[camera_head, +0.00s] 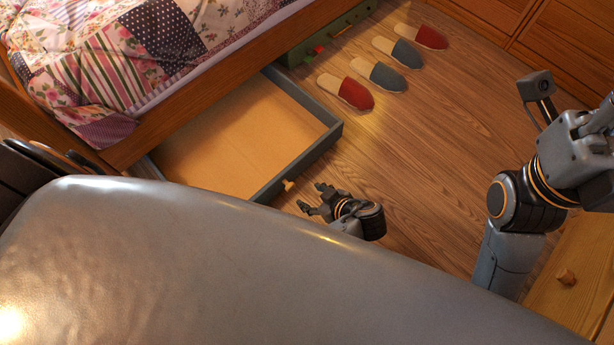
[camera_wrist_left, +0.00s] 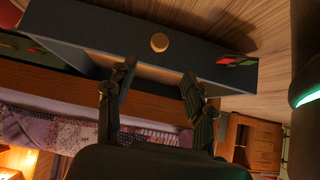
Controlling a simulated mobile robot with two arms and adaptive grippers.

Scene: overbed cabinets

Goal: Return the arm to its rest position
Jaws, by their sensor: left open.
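My left gripper (camera_head: 312,199) is open and empty, just in front of the open underbed drawer (camera_head: 326,136). The drawer's round wooden knob (camera_head: 288,185) is close by, to the left of the fingers in the head view. In the left wrist view, my left gripper (camera_wrist_left: 156,82) has its two fingers spread apart, with the drawer front (camera_wrist_left: 100,30) and its knob (camera_wrist_left: 159,42) beyond them and nothing between them. My right arm stands at the right of the head view; its gripper (camera_head: 601,122) is partly cut off by the edge, so its opening is unclear.
The drawer is pulled out and its visible inside is empty. The bed (camera_head: 190,80) with a patchwork cover is behind it. Red slippers (camera_head: 346,92) and grey slippers (camera_head: 379,75) lie on the wooden floor (camera_head: 440,150). Wooden cabinets (camera_head: 560,40) stand at upper right.

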